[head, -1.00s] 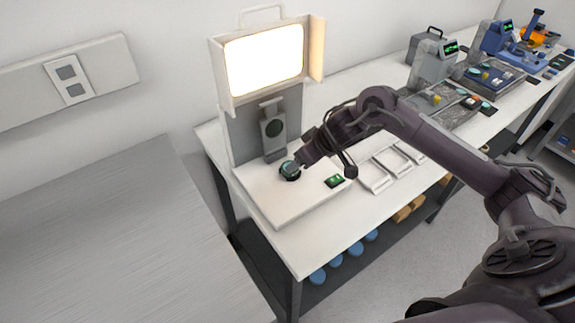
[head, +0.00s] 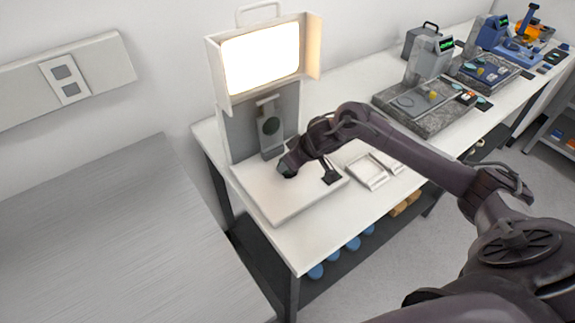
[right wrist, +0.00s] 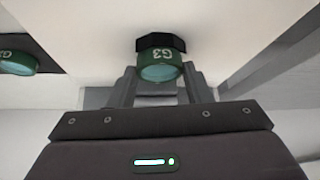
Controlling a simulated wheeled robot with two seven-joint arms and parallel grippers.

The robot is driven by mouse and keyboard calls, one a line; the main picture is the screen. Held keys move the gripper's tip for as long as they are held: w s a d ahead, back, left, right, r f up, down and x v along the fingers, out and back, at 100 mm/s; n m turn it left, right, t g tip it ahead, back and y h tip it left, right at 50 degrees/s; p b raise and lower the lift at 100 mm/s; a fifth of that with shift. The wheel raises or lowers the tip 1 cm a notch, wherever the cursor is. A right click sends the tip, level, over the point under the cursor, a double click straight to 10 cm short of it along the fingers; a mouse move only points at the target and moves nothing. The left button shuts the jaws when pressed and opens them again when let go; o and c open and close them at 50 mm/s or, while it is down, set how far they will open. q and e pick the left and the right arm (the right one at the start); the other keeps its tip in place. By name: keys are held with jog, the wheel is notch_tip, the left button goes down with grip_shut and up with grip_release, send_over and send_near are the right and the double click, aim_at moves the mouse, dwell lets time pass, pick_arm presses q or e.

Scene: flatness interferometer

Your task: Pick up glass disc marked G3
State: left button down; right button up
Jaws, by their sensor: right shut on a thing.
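The glass disc marked G3 (right wrist: 161,66) has a green rim with white lettering and a pale teal face. It shows in the right wrist view between the fingertips of my right gripper (right wrist: 160,78), which is shut on it. A black angular holder (right wrist: 160,42) is right behind the disc; I cannot tell whether they touch. In the head view my right gripper (head: 288,169) is low over the white base plate (head: 285,205), in front of the grey upright. The disc is mostly hidden there. My left gripper is not in view.
A second green-rimmed disc (right wrist: 18,62) lies on a dark pad beside the gripper. A bright lit screen (head: 263,58) stands above the plate. White trays (head: 368,172) lie to the right, with granite-based instruments (head: 428,100) farther along the bench.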

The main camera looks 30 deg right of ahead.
jog(key=shift+c, duration=0.9)
jog(key=shift+r, duration=0.1)
jog(key=shift+r, duration=0.5)
notch_tip(320, 180, up, 19)
jog(key=p, duration=0.1)
jog(key=shift+p, duration=0.4)
